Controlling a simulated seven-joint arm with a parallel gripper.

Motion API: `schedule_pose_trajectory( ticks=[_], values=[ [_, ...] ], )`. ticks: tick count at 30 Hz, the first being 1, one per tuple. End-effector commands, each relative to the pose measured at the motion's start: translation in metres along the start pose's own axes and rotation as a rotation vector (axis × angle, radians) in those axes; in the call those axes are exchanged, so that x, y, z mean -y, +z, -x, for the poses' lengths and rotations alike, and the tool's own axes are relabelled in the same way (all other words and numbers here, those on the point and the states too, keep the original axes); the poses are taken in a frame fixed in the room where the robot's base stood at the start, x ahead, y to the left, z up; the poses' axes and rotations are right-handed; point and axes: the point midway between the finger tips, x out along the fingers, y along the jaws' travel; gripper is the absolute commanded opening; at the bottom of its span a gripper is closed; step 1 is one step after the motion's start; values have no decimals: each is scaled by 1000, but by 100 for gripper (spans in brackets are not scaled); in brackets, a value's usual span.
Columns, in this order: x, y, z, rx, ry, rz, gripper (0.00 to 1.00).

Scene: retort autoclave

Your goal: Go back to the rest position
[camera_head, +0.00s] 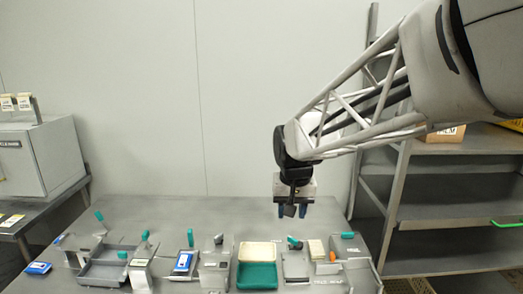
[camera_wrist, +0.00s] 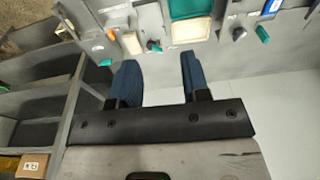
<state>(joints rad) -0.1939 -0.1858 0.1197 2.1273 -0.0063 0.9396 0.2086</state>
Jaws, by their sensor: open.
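My gripper (camera_head: 292,210) hangs above the back part of the grey table (camera_head: 180,212), pointing down, with its blue fingers apart and nothing between them. In the wrist view my gripper (camera_wrist: 158,75) also shows its two blue fingers spread, with bare table edge and pale floor or wall behind them. It touches nothing. My arm reaches in from the upper right in the head view.
Along the table front stand a teal-and-cream tray (camera_head: 257,276), a grey tray (camera_head: 100,272), a blue device (camera_head: 185,262) and several grey fixtures with teal handles. A shelf rack (camera_head: 450,212) stands at right, a grey cabinet (camera_head: 45,160) at left. Space around my gripper is clear.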

Motion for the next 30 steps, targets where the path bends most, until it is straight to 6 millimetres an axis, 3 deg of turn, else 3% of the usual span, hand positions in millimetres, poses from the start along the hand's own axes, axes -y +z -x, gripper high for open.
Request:
schedule_pose_trajectory(
  ticks=[14, 30],
  values=[
    [-62, 108, 22, -42, 8, -6, 43],
    [-107, 227, 15, -84, 25, -7, 43]
  ],
)
